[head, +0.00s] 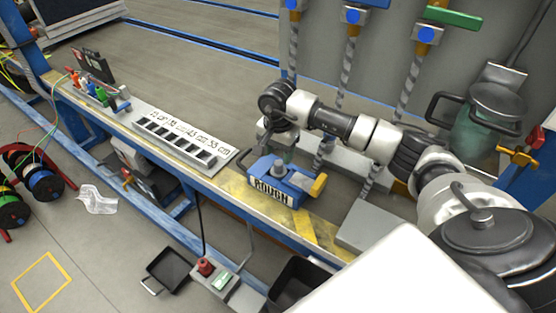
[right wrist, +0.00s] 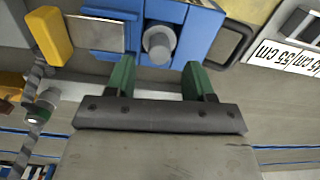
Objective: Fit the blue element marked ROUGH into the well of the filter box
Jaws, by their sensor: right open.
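The blue element marked ROUGH (head: 280,192) sits on the yellow-striped bench, its label facing the front. It has a grey knob on top and a yellow tab at its right end. In the right wrist view the blue body (right wrist: 207,25) and its grey knob (right wrist: 159,42) lie just beyond my right gripper (right wrist: 158,66). The green fingers are apart, either side of the knob's line, with nothing between them. The head view shows my right wrist over the back of the element. I cannot make out the filter box's well for certain. My left gripper is not in view.
A white slotted length gauge (head: 180,143) lies left of the element. A black tray (head: 168,270) is below the bench's front edge.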

